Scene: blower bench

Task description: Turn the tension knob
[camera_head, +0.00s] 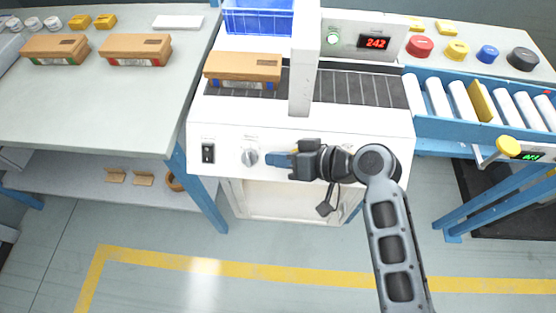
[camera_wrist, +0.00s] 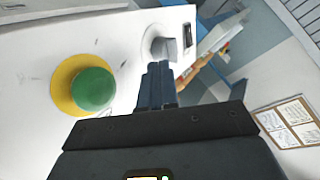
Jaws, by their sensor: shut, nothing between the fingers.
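The tension knob (camera_head: 249,157) is a round, light grey dial with a raised grip, on the white front panel of the machine. It also shows in the wrist view (camera_wrist: 165,47), just beyond my fingertips. My gripper (camera_head: 273,159) is just right of the knob in the head view, its blue fingers pointing left toward it. In the wrist view the fingers (camera_wrist: 157,70) are together with nothing between them. A small gap seems to lie between fingertips and knob in the head view; I cannot tell whether they touch.
A black rocker switch (camera_head: 208,153) is left of the knob. A green button (camera_wrist: 92,88) on a yellow base is left of my fingers in the wrist view. A cardboard box (camera_head: 243,68) lies on the machine's belt. A grey table (camera_head: 90,110) stands at left, a roller conveyor (camera_head: 437,117) at right.

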